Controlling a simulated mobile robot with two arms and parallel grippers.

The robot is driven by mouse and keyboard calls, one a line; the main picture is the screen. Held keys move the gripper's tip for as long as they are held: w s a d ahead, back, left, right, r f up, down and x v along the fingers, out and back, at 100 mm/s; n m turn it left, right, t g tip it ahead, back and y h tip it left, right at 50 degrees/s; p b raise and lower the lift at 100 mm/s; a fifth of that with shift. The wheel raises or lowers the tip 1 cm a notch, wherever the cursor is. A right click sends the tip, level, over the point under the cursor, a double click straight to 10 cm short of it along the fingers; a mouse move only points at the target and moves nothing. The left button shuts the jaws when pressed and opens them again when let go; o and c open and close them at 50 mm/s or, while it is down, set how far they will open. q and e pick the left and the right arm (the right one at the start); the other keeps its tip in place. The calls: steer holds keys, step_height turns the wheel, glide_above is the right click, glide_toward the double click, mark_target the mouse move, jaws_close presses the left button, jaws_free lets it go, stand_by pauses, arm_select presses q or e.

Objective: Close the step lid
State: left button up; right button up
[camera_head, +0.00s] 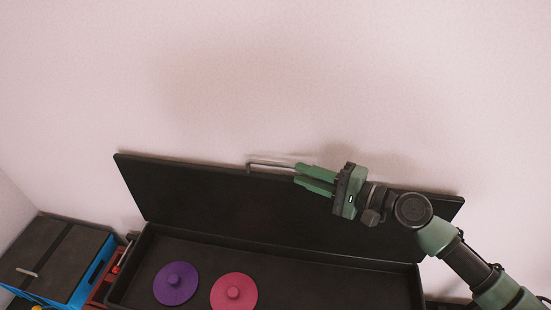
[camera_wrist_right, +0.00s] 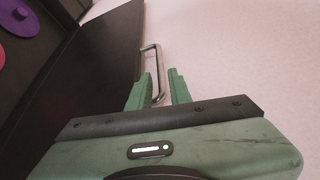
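The black lid (camera_head: 190,190) stands raised, leaning back toward the wall, above an open black box (camera_head: 200,248). A thin metal handle (camera_head: 270,165) sticks up from the lid's top edge. It also shows in the right wrist view (camera_wrist_right: 156,65), just ahead of the fingers. My right gripper (camera_head: 297,175) is open, its green fingers pointing left at the lid's top edge near the handle's right end. In the wrist view its fingertips (camera_wrist_right: 162,76) lie around the near part of the handle, with a gap between them. My left gripper does not show.
Inside the box lie a purple disc (camera_head: 176,284) and a pink disc (camera_head: 233,293), each with a knob. At the left stands a blue box with a dark top (camera_head: 50,262), beside a red item (camera_head: 104,284). A pale wall (camera_head: 270,80) is close behind the lid.

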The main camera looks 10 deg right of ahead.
mark_target(279, 166)
steer(key=p+x, duration=0.1)
steer(key=x, duration=0.6)
steer(key=shift+w+a, duration=0.1)
steer(key=shift+a, duration=0.05)
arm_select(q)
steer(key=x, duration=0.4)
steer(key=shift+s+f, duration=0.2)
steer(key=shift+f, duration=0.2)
arm_select(e)
steer(key=shift+c, duration=0.3)
jaws_close()
steer(key=shift+f, duration=0.1)
